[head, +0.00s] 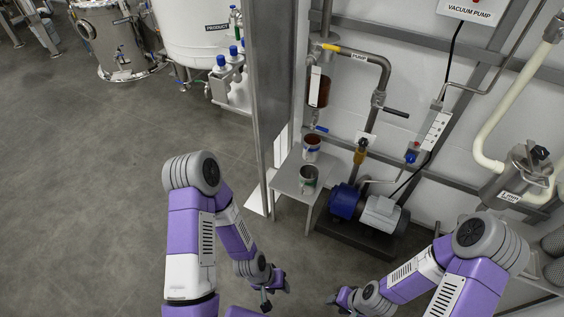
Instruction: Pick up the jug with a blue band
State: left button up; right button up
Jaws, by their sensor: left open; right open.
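Two small jugs stand upright on a small metal table (288,181) beside a tall steel post. The rear jug (311,150) holds something reddish-brown and seems to have a blue band. The front jug (307,184) is grey with a band that looks greenish. My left gripper (275,296) is open and empty, low in front of the table and well apart from both jugs. My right gripper (337,301) is open and empty, to the right of the left one, below the pump.
A tall steel post (262,90) rises just left of the table. A blue and grey pump (369,208) stands on a dark base right of it, with pipes and a valve (361,152) above. Open grey floor (90,200) lies to the left.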

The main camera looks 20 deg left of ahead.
aim_at(312, 141)
jog(key=u, duration=0.35)
jog(key=k, duration=0.7)
jog(key=z, duration=0.5)
jog(key=i, duration=1)
jog(key=u, duration=0.5)
jog(key=i, duration=0.8)
jog(key=u, duration=0.95)
jog(key=i, duration=0.55)
